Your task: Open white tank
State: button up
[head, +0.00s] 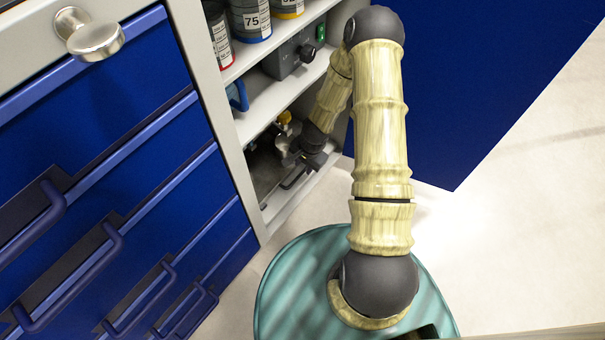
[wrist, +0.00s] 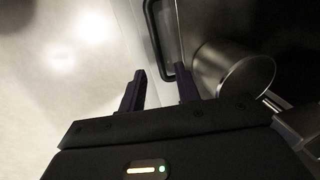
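I cannot make out a white tank for certain in either view. On the lowest shelf in the head view, a greyish metal body (head: 263,166) sits partly behind my arm, with a yellow knob (head: 285,117) above it. My gripper (head: 305,162) is inside that lower shelf space, its fingers hard to see there. In the wrist view my gripper (wrist: 160,88) is open, with two dark fingers apart and nothing held. A black bar handle (wrist: 152,32) on a pale surface lies just ahead, its lower end showing between the fingers. A shiny metal cylinder (wrist: 235,72) is right of the fingers.
Blue drawers (head: 110,120) with bar handles stand at the left, with a metal knob (head: 92,38) above. Upper shelves hold cans (head: 250,18), a dark grey box (head: 290,55) and a blue mug (head: 238,96). A blue door (head: 470,90) is at the right. Pale floor (head: 540,220) is clear.

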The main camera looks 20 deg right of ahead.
aim_at(301, 173)
jog(key=f, duration=0.1)
jog(key=f+b, duration=0.1)
jog(key=f, duration=0.2)
jog(key=shift+w+a+b, duration=0.25)
jog(key=shift+w+b, duration=0.05)
grip_shut()
